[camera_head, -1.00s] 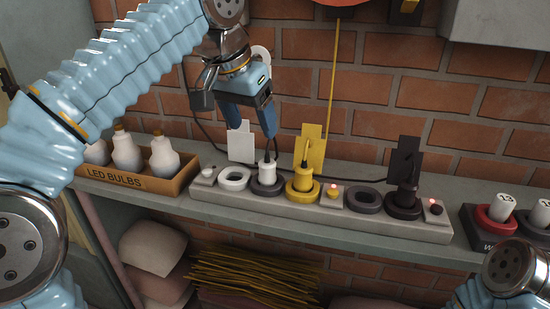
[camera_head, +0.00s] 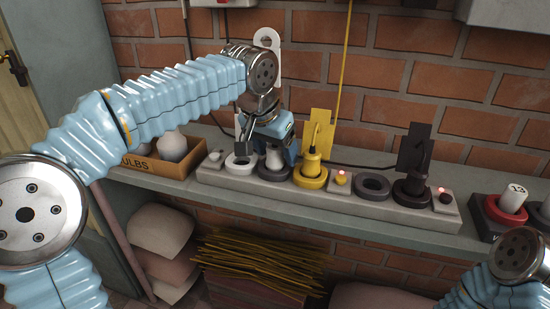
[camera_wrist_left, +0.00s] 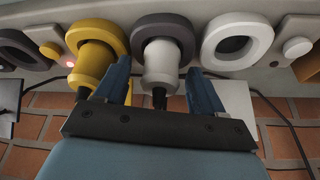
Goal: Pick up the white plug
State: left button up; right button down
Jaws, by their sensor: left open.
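The white plug (camera_head: 274,159) stands in a dark grey ring socket (camera_head: 275,174) on the power strip. In the left wrist view the white plug (camera_wrist_left: 161,65) sits between the two blue fingers of my left gripper (camera_wrist_left: 160,88), its black cable end pointing toward the palm. My left gripper (camera_head: 272,150) is open around the plug, and I cannot tell whether a finger touches it. In the head view the gripper hides part of the plug. My right arm shows only as a link at the lower right; its gripper is out of view.
A yellow plug (camera_head: 311,165) stands close to the right, in a yellow ring. A white ring socket (camera_head: 240,161) is empty on the left. A black plug (camera_head: 411,180) is farther right. The bulb box (camera_head: 165,166) is at the left, and a brick wall (camera_head: 440,90) is behind.

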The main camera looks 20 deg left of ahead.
pick_arm(q)
jog(key=shift+f, duration=0.1)
jog(key=shift+c, duration=0.3)
jog(key=c, duration=1.1)
